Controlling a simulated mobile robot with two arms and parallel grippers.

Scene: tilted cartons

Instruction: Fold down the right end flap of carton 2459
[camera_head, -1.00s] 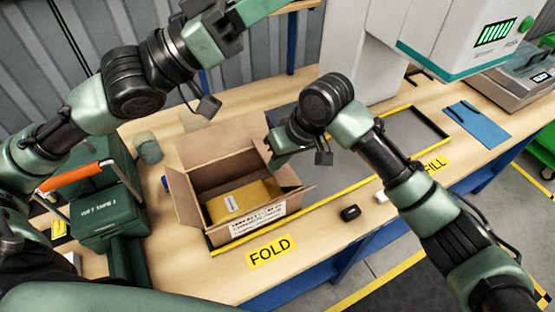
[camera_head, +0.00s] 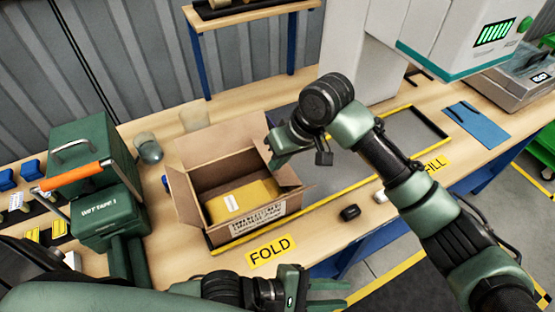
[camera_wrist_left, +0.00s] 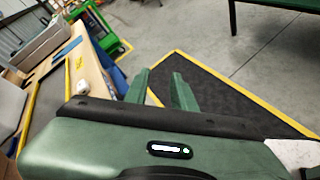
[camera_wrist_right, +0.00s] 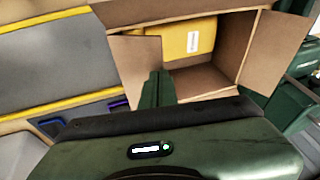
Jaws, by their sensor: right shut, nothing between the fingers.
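The brown carton (camera_head: 240,165) stands open on the bench with its flaps spread and a yellow package (camera_head: 242,201) inside. Its front carries a printed label too blurred to read the number. The right end flap (camera_head: 292,192) sticks outward; it also shows in the right wrist view (camera_wrist_right: 138,66). My right gripper (camera_head: 276,162) is shut and empty, at the carton's right side close to that flap; I cannot tell whether they touch. My left gripper (camera_head: 328,296) is open and empty, low in front of the bench, away from the carton; its fingers (camera_wrist_left: 161,88) point over the floor.
A green case (camera_head: 95,185) with an orange bar stands left of the carton. A small black object (camera_head: 350,212) and a white one (camera_head: 381,197) lie right of the FOLD sign (camera_head: 270,252). A yellow-edged marked area lies to the right. A machine stands behind.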

